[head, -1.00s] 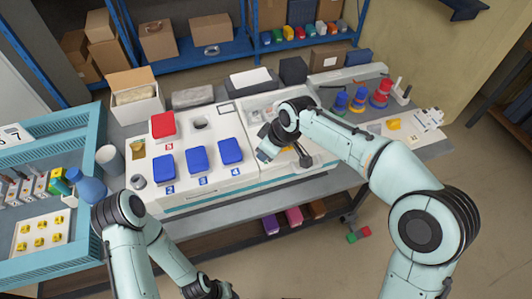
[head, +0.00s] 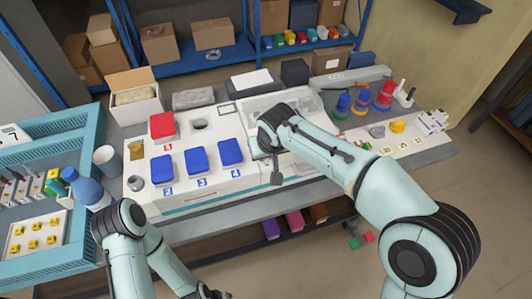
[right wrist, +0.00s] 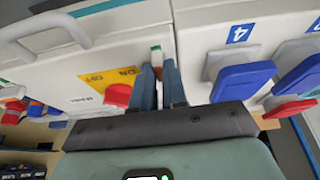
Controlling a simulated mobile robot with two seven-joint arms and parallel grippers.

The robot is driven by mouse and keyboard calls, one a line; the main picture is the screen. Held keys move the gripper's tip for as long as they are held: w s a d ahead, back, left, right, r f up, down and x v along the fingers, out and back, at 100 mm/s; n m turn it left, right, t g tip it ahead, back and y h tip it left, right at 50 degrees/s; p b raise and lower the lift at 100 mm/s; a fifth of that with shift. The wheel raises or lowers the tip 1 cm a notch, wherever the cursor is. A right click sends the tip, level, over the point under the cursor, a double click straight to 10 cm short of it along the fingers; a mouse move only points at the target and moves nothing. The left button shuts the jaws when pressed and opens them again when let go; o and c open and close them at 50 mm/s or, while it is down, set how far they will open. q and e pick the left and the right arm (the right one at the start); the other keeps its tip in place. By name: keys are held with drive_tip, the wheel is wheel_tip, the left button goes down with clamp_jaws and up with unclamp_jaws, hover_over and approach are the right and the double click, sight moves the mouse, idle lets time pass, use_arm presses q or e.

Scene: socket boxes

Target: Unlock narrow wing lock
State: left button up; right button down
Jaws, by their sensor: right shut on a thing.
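In the right wrist view, my right gripper (right wrist: 160,78) is shut on a narrow upright piece, apparently the narrow wing lock (right wrist: 155,53). In the head view, my right arm hides the lock and most of the gripper near the right white box (head: 262,103).
Blue covers, including number 4 (head: 230,152), and a red cover (head: 162,125) sit on the left white box (head: 142,187). A blue cover (right wrist: 243,80) is close right of my gripper. Red and blue stacked parts (head: 384,96) stand at the right. A blue bottle (head: 84,186) stands left.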

idle(0.4)
drive_tip(key=c, duration=1.2)
unclamp_jaws()
drive_tip(key=shift+o, duration=0.2)
drive_tip(key=shift+r, duration=0.1)
drive_tip(key=p+v, duration=0.1)
drive_tip(key=v, duration=1.2)
